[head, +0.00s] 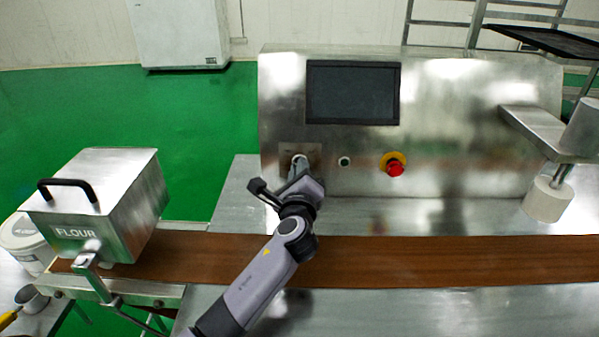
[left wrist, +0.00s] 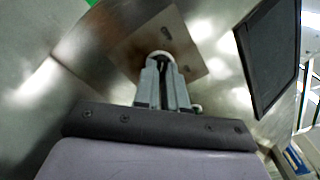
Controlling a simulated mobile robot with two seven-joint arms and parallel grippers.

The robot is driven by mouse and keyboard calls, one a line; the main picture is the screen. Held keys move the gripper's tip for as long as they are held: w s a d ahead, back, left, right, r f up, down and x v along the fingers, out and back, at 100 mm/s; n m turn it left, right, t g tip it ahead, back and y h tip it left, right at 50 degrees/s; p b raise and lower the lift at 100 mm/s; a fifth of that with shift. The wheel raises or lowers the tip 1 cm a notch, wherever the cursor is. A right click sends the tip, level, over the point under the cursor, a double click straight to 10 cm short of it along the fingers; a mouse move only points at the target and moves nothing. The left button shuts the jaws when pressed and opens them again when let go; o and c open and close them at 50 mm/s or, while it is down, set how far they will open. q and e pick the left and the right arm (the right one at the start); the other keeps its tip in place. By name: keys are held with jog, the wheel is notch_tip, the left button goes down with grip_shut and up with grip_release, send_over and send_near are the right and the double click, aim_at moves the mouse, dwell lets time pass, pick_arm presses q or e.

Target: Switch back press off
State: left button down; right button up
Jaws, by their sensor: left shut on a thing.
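A round switch with a pale rim (head: 299,158) sits on a small square plate (head: 315,150) on the steel machine's front panel. My left gripper (head: 299,172) reaches up to this switch from below and covers most of it. In the left wrist view, the fingers of my left gripper (left wrist: 161,66) are close together and shut on the switch, whose pale rim (left wrist: 160,53) shows around the fingertips. The switch's pointer and setting are hidden by the fingers. My right gripper is in neither view.
A dark screen (head: 353,92) is above. A brown conveyor belt (head: 440,262) runs below; a steel flour box (head: 110,195) stands left.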

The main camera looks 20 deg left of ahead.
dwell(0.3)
pick_arm(q)
jog(key=c, duration=1.2)
grip_release()
jog(key=shift+s, duration=0.1)
jog(key=v, duration=0.7)
